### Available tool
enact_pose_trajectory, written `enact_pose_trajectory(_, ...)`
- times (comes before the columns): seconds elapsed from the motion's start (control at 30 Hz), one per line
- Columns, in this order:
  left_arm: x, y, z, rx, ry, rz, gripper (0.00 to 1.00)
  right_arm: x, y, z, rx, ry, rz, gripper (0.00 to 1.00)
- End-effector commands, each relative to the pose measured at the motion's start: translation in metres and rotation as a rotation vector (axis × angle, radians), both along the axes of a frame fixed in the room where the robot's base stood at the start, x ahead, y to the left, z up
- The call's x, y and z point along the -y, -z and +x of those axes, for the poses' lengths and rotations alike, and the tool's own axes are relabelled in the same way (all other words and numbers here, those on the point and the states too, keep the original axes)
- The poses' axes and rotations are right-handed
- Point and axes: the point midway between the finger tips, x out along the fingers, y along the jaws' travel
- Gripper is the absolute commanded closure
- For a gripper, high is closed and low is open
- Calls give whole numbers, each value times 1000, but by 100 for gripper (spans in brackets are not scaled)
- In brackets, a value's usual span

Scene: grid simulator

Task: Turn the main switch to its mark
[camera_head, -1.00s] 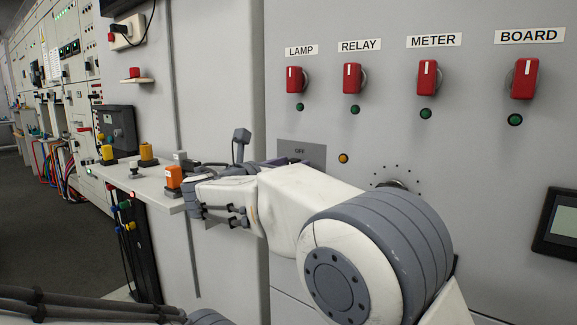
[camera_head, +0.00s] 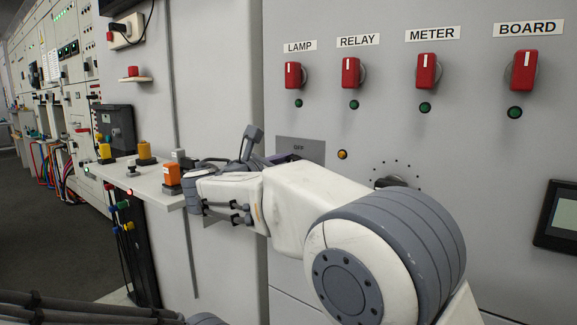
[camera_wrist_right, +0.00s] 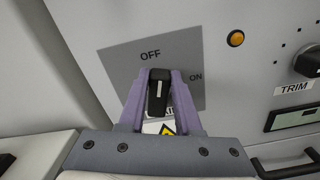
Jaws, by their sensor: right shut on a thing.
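The main switch (camera_wrist_right: 158,92) is a black handle with a white line, on a grey plate (camera_wrist_right: 125,65) marked OFF above and ON to the right. In the right wrist view its line points up near OFF, leaning slightly right. My right gripper (camera_wrist_right: 160,78) is shut on the handle, one purple finger on each side. In the head view the plate (camera_head: 313,148) shows OFF, but my right gripper (camera_head: 276,159) and wrist hide the handle. My left gripper is out of view.
Four red switches labelled LAMP (camera_head: 292,75), RELAY (camera_head: 351,72), METER (camera_head: 426,70) and BOARD (camera_head: 523,70) sit above green lamps. An amber lamp (camera_head: 342,154) and the TRIM knob (camera_wrist_right: 308,62) are right of the plate. A shelf (camera_head: 150,183) with an orange block (camera_head: 172,173) is at left.

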Motion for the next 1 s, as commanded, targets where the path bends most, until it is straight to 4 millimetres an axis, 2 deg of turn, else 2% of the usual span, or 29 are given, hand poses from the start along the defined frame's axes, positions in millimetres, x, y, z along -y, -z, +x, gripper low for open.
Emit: enact_pose_trajectory(1.0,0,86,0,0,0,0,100,11,21,-9,559,-3,774,100)
